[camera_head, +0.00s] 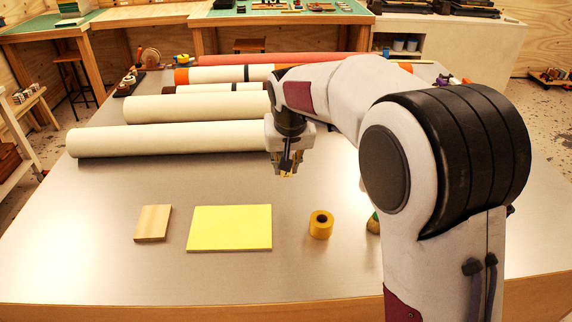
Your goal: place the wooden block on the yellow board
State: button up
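The wooden block (153,223) is a small, flat, light-brown piece lying on the table at the left front. The yellow board (229,228) lies flat to the right of the block, with a small gap between them. My gripper (286,172) hangs above the table, behind and to the right of the yellow board, apart from both things. It points down and is small in the picture, so I cannot tell whether its fingers are open or shut. I see nothing held below it.
A yellow tape roll (321,224) stands right of the board. A green-topped item (374,223) beyond it is partly hidden by my arm. Long pale rolls (170,139) lie across the table behind. The table's front (100,275) is clear.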

jog(key=s+a+r+n+y, duration=0.15)
jog(key=s+a, duration=0.25)
jog(key=a, duration=0.5)
jog(key=n, duration=0.2)
send_over(229, 223)
jog(key=s, duration=0.2)
jog(key=shift+w+d, duration=0.25)
jog(key=shift+d, duration=0.1)
jog(key=shift+f, duration=0.15)
jog(key=shift+f, duration=3.1)
jog(key=shift+f, duration=0.1)
jog(key=shift+f+g, duration=0.3)
jog(key=shift+f, duration=1.45)
